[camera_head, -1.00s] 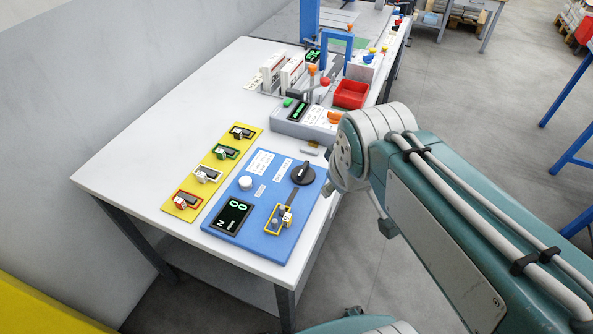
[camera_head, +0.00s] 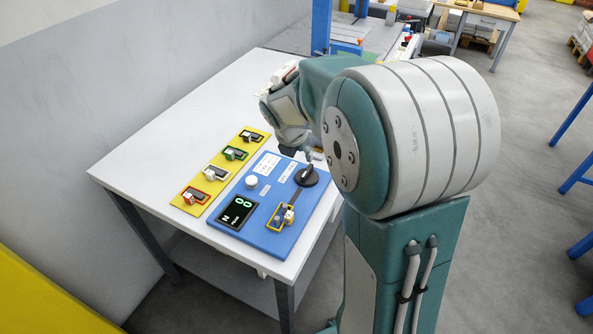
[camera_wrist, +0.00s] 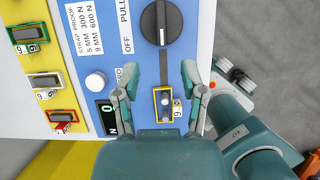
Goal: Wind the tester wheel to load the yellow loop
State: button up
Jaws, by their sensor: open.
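The blue tester panel (camera_head: 255,233) lies on the white table. Its black wheel (camera_head: 306,177) has a pointer bar and shows in the wrist view (camera_wrist: 162,22) beside OFF and PULL labels. The yellow loop (camera_head: 281,217) sits near the panel's front right corner, with a small tag; it also shows in the wrist view (camera_wrist: 157,104). A grey strap runs between loop and wheel. The display (camera_head: 237,212) reads 00 N. My gripper (camera_wrist: 155,75) is open and empty, its fingers apart over the panel. In the head view my arm hides most of it.
A white knob (camera_head: 252,181) is on the panel. A yellow board (camera_head: 190,207) to its left holds several tagged loops in red, white, green and black frames. My arm covers the table's far right. The table's left side is bare.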

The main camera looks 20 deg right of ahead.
aim_at(306, 170)
jog(key=x, duration=1)
jog(key=shift+d+f, duration=0.15)
jog(key=shift+f, duration=0.2)
grip_shut()
